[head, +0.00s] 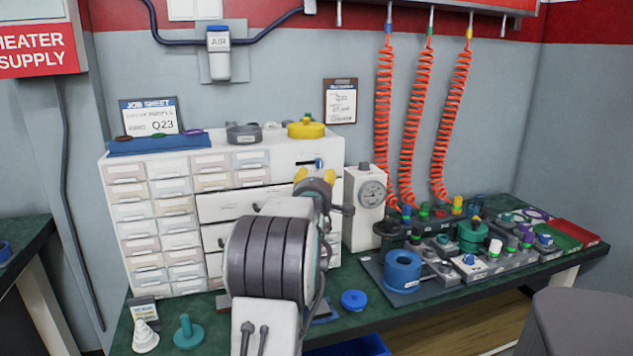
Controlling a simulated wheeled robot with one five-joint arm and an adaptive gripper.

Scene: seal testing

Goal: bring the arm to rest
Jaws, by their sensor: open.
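My gripper (315,176), with yellow fingertips, is raised in front of the white drawer cabinet (232,208) near the middle of the picture. It points away from me, toward the upper right drawers. The fingers are apart. A small blue item (319,163) shows between the fingertips, by a dark slot on the cabinet front; I cannot tell whether it touches them. My grey, ribbed arm rises from the bottom and hides part of the cabinet and bench.
The green bench (225,337) holds a blue ring (354,300), a teal part (188,332) and a white cone (145,337). A white gauge box (366,205) stands right of my gripper. Orange coiled hoses (411,125) hang above fixtures at right. A grey rounded object (580,322) fills the lower right.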

